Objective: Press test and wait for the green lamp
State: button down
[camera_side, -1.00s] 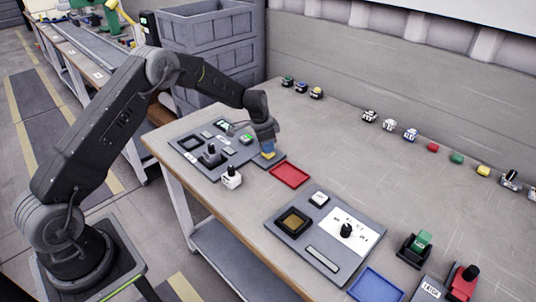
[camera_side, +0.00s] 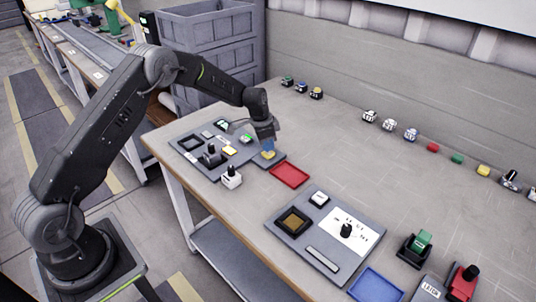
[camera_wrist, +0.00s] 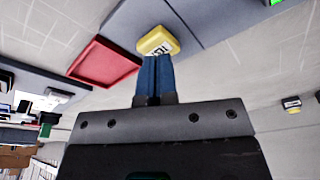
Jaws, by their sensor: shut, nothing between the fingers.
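The yellow test button (camera_side: 268,155) sits at the right end of the grey panel (camera_side: 205,168) on the bench. In the wrist view, the button (camera_wrist: 158,41) shows part of its dark lettering. My gripper (camera_side: 269,149) has its blue fingers closed together, pointing down at the button. Its fingertips (camera_wrist: 156,58) overlap the button's near edge in the wrist view; I cannot tell whether they touch. A green lamp or button (camera_side: 246,138) shows bright on the panel, and a green patch (camera_wrist: 276,2) shows at the wrist view's top edge.
A red tray (camera_side: 290,175) lies right of the button. A white block with a dark knob (camera_side: 232,177) stands at the panel's front edge. A second panel (camera_side: 320,259) with a rotary knob stands farther right. Small blocks line the wall; the bench's middle is clear.

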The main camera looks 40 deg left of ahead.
jog(key=shift+w+d+v, duration=0.1)
jog(key=shift+w+v, duration=0.05)
jog(key=shift+v, duration=0.8)
jog(key=shift+w+d+v, duration=0.1)
jog(key=shift+w+v, duration=0.05)
jog(key=shift+v, duration=0.75)
jog(key=shift+w+d+v, duration=0.1)
jog(key=shift+w+v, duration=0.1)
jog(key=shift+v, duration=0.75)
jog(key=shift+r, duration=0.15)
jog(key=v, duration=0.4)
jog(key=w+v, duration=0.1)
jog(key=shift+s+d+r, duration=0.1)
jog(key=shift+d+r, duration=0.15)
jog(key=shift+r, duration=0.25)
